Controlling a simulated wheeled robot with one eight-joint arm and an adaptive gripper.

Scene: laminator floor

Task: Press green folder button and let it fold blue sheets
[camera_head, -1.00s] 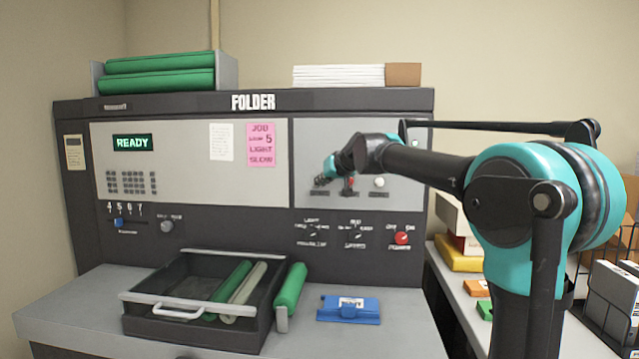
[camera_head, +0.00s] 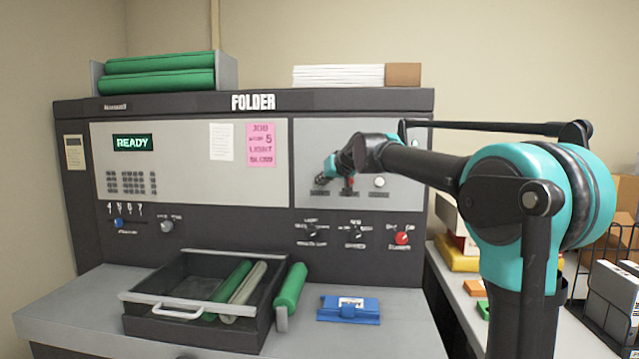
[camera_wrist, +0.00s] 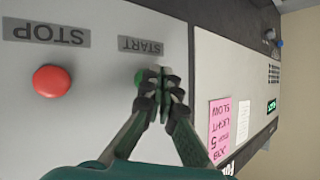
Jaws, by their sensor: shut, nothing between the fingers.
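The folder (camera_head: 200,245) is a large dark machine with light grey panels, and its display (camera_head: 132,142) reads READY. My gripper (camera_head: 322,179) is shut and empty, at the right-hand panel. In the wrist view, my gripper's fingertips (camera_wrist: 160,80) are together over the green button (camera_wrist: 139,77) by the START label. The button is partly hidden behind them, and I cannot tell whether they touch it. The red button (camera_wrist: 52,81) by the STOP label is clear beside them. I cannot make out any blue sheets.
An open dark tray (camera_head: 185,325) holding rolls stands on the front shelf, with a green roll (camera_head: 290,286) and a blue labelled block (camera_head: 348,309) to its right. A pink note (camera_head: 261,145) is on the panel. A side table with boxes stands at right.

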